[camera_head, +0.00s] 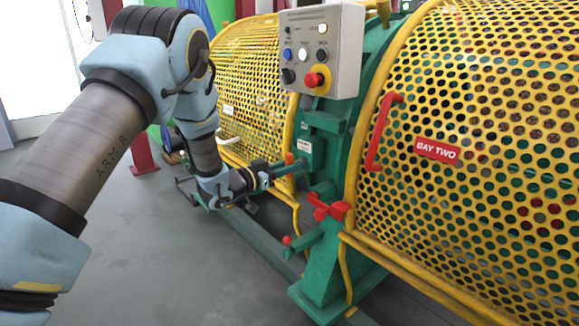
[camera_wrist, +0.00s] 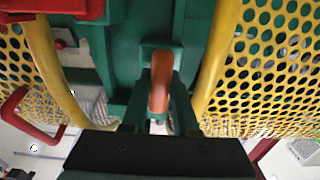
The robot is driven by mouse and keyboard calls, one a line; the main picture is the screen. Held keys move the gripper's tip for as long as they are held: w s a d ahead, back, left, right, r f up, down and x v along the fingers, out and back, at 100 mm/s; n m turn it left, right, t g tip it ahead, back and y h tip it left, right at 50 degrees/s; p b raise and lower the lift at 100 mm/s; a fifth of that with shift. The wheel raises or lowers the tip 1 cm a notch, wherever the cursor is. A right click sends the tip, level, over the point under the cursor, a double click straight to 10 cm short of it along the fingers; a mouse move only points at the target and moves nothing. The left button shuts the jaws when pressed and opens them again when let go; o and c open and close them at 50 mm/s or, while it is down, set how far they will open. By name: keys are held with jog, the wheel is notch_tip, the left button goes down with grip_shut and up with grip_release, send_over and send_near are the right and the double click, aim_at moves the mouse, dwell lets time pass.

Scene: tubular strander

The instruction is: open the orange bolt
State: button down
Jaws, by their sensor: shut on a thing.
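The orange bolt (camera_wrist: 161,82) shows in the wrist view as a rounded orange handle standing between the two fingers of my gripper (camera_wrist: 158,118). The fingers are shut on it from both sides. In the head view the orange bolt (camera_head: 289,158) is a small orange tip on the green machine frame, left of the red latch, and my gripper (camera_head: 280,168) reaches it from the left. The lower part of the bolt is partly hidden by my gripper.
The green frame (camera_head: 330,255) stands between two yellow perforated guards; the right one (camera_head: 480,90) has a red handle (camera_head: 380,135). A red latch (camera_head: 328,207) and red-tipped lever (camera_head: 287,240) are nearby. A grey button box (camera_head: 321,50) hangs above. Grey floor at left is open.

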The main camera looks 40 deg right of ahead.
dwell(0.4)
jog(key=a, duration=0.4)
jog(key=shift+w, duration=0.15)
jog(key=c, duration=0.7)
grip_release()
jog(key=a, duration=1)
jog(key=shift+w+a, duration=0.3)
jog(key=shift+a, duration=0.1)
